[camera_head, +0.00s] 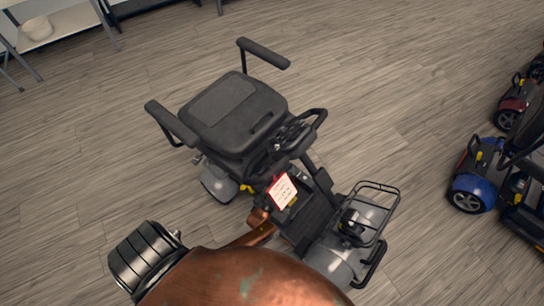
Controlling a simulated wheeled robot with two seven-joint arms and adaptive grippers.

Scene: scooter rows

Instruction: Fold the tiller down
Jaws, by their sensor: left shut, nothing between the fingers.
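A grey mobility scooter stands in the middle of the head view. Its tiller (314,168) rises from the front part of the deck and leans toward the seat (235,112). The black looped handlebar (316,118) at its top is close to the seat's front edge. My left gripper (262,222) is copper-coloured and shut, low beside the scooter's deck, below the red-edged white tag (283,191). It appears apart from the tiller, and I cannot tell if it touches the scooter. My copper arm hides part of the scooter's lower side. My right gripper is not in view.
A wire basket (376,190) sits at the scooter's front end. Two armrests (264,53) stick out beside the seat. Other scooters, one blue (472,190) and one dark red (514,103), stand at the right. A shelf with a white bowl (37,28) is at the top left. Floor between is clear.

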